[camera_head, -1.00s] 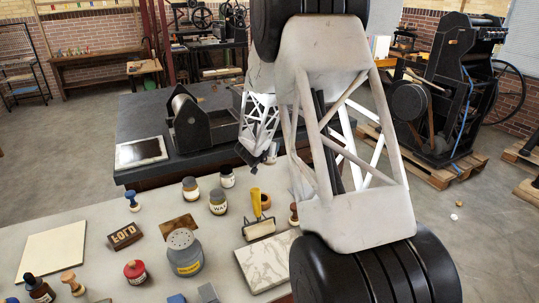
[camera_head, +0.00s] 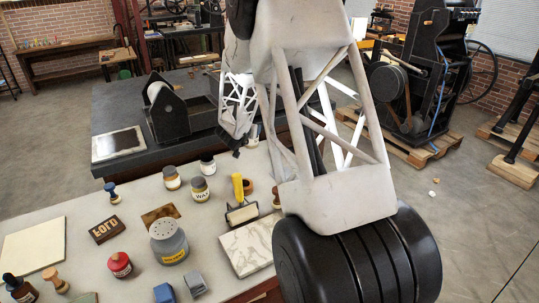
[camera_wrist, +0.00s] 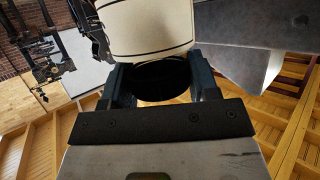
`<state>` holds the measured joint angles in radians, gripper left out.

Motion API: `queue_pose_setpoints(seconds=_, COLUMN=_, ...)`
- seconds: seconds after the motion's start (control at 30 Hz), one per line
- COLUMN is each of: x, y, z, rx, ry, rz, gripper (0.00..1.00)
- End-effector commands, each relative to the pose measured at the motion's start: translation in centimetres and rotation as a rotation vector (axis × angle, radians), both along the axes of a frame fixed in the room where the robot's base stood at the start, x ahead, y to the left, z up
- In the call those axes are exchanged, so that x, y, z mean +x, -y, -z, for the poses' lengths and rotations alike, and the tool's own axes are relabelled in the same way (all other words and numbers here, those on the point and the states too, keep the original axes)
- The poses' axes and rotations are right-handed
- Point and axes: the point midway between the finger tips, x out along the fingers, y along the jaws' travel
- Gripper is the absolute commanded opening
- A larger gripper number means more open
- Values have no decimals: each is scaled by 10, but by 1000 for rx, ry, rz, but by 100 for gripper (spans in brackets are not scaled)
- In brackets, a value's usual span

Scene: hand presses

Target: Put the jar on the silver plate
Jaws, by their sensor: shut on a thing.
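The silver plate (camera_head: 118,144) lies flat at the left end of the dark press bed, with nothing on it. My gripper (camera_head: 241,146) is beyond the front table, to the right of the plate and near the bed's front edge. In the wrist view my gripper (camera_wrist: 160,85) is shut on a jar (camera_wrist: 147,28) with a cream label. A dark round end of the jar shows between the fingers. In the head view the held jar is small and mostly hidden by my arm.
The dark press bed (camera_head: 110,118) carries a black roller stand (camera_head: 168,120) between the plate and my gripper. On the front table stand a wax jar (camera_head: 199,190), two other small jars, a grey shaker (camera_head: 168,243) and a marble slab (camera_head: 247,247).

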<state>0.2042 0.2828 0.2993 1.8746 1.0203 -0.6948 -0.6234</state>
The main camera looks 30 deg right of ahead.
Motion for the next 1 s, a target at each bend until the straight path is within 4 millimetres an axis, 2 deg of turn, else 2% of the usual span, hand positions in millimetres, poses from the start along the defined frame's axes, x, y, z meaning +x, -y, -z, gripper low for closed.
queue_pose_setpoints(seconds=0.27, x=-41, y=26, z=-5, rx=-1, ry=2, rz=30, gripper=14)
queue_pose_setpoints(seconds=0.5, x=-96, y=54, z=-7, rx=0, ry=1, rz=69, gripper=14)
queue_pose_setpoints(seconds=0.7, x=-133, y=70, z=-9, rx=0, ry=1, rz=95, gripper=14)
queue_pose_setpoints(seconds=0.83, x=-147, y=75, z=-8, rx=0, ry=0, rz=103, gripper=14)
queue_pose_setpoints(seconds=1.0, x=-153, y=77, z=-8, rx=1, ry=1, rz=108, gripper=14)
